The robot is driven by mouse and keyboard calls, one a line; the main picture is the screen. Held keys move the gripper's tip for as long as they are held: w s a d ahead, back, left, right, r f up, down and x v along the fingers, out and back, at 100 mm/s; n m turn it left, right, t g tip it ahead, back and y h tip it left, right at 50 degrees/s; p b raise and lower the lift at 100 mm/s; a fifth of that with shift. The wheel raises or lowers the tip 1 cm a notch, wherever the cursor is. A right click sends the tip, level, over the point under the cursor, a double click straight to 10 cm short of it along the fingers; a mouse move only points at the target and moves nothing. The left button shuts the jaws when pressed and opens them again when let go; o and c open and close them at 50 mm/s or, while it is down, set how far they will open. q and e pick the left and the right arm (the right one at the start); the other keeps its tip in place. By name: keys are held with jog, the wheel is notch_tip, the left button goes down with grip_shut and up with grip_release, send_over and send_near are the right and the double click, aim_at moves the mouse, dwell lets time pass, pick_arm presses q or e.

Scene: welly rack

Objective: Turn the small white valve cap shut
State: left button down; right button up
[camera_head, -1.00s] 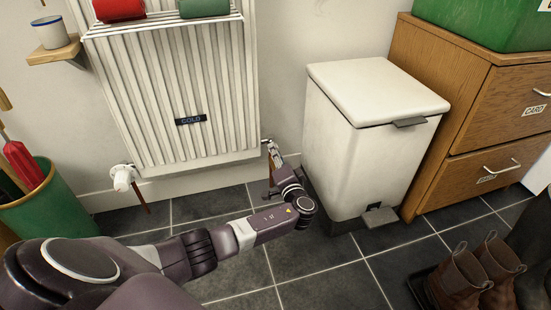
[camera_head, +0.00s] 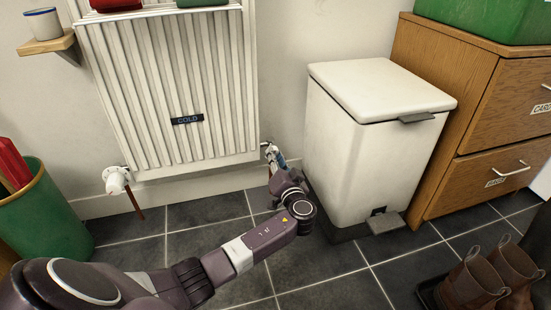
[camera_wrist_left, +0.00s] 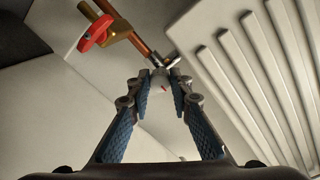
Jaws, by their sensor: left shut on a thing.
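The small white valve cap (camera_wrist_left: 160,92), with a small red mark, sits at the end of the metal valve fitting in the left wrist view. My left gripper (camera_wrist_left: 164,84) has its two blue-padded fingers closed around the cap, one on each side. In the head view my left gripper (camera_head: 273,157) is at the lower right corner of the white radiator (camera_head: 170,90), and the cap is mostly hidden there. My right gripper is not in view.
A copper pipe with a red lever (camera_wrist_left: 96,32) is close beyond the fingers. A white pedal bin (camera_head: 365,150) stands just right of my gripper. A larger white valve (camera_head: 117,180) is at the radiator's lower left. Boots (camera_head: 470,285) stand at the lower right.

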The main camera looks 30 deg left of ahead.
pick_arm(q)
jog(key=shift+f, duration=0.15)
jog(key=c, duration=1.7)
grip_release()
jog(key=shift+c, duration=0.2)
jog(key=shift+s+d, duration=0.1)
jog(key=shift+s+d, duration=0.15)
jog(key=shift+d, duration=0.1)
jog(key=v, duration=1.1)
jog(key=shift+s, duration=0.15)
